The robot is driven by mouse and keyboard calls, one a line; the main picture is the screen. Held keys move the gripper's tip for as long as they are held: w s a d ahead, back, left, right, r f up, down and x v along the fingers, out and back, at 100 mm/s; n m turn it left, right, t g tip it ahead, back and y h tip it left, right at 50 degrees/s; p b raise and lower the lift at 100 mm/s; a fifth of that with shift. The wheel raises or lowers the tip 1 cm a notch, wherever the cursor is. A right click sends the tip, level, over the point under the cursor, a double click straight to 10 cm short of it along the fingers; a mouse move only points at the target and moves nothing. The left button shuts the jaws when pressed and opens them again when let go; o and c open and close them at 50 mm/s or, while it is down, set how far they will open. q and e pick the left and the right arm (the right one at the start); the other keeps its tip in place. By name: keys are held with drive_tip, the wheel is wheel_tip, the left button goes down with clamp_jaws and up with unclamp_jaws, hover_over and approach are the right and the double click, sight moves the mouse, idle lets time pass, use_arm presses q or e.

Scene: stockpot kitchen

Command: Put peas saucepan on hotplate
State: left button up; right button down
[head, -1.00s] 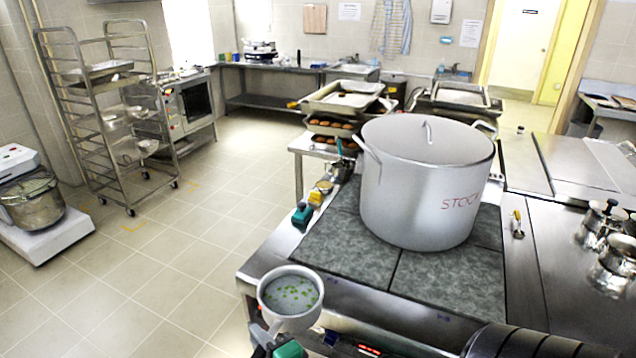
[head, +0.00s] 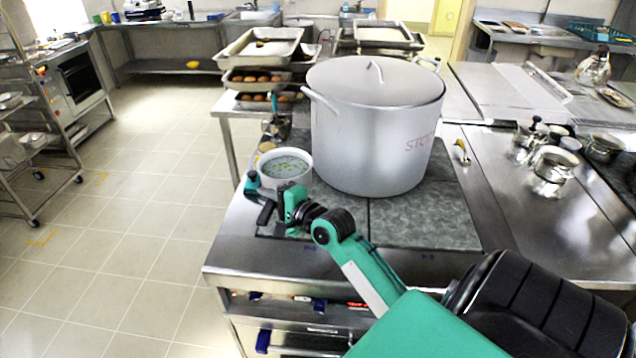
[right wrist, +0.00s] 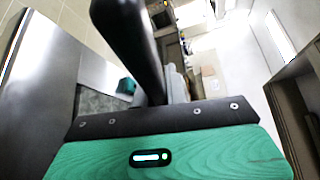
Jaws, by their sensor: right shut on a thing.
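The peas saucepan (head: 269,178) is a pale round pan with green peas in cloudy liquid. It is upright at the left of the big stockpot (head: 375,130), over the left edge of the dark hotplate (head: 410,225). I cannot tell whether its base touches the plate. My right gripper (head: 284,207) is shut on the saucepan at its near side, and its handle is mostly hidden. The right wrist view shows the green gripper body and a dark bar, but no clear view of the pan. My left gripper is out of view.
The lidded stockpot covers much of the hotplate surface; the near plates are bare. Small metal pots (head: 548,170) stand on the steel counter at right. Trays of brown food (head: 255,78) stand behind. A wheeled rack (head: 35,150) is at far left.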

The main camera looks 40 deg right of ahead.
sight(272, 180)
drive_tip(key=w+d+r, duration=0.1)
drive_tip(key=d+r, duration=0.1)
drive_tip(key=shift+w+d+r, duration=0.4)
drive_tip(key=shift+w+d+f+b, duration=0.1)
drive_tip(key=shift+f+b, duration=0.05)
drive_tip(key=shift+f, duration=3.05)
drive_tip(key=shift+w+d+f+b, duration=0.1)
drive_tip(key=shift+d+f+b, duration=0.1)
drive_tip(key=shift+f, duration=3.05)
drive_tip(key=shift+w+d+f+b, duration=0.1)
drive_tip(key=shift+f+b, duration=0.05)
drive_tip(key=shift+f, duration=3.05)
drive_tip(key=shift+s+a, duration=0.1)
drive_tip(key=shift+f, duration=0.15)
drive_tip(key=c, duration=1.6)
unclamp_jaws()
drive_tip(key=shift+o, duration=0.8)
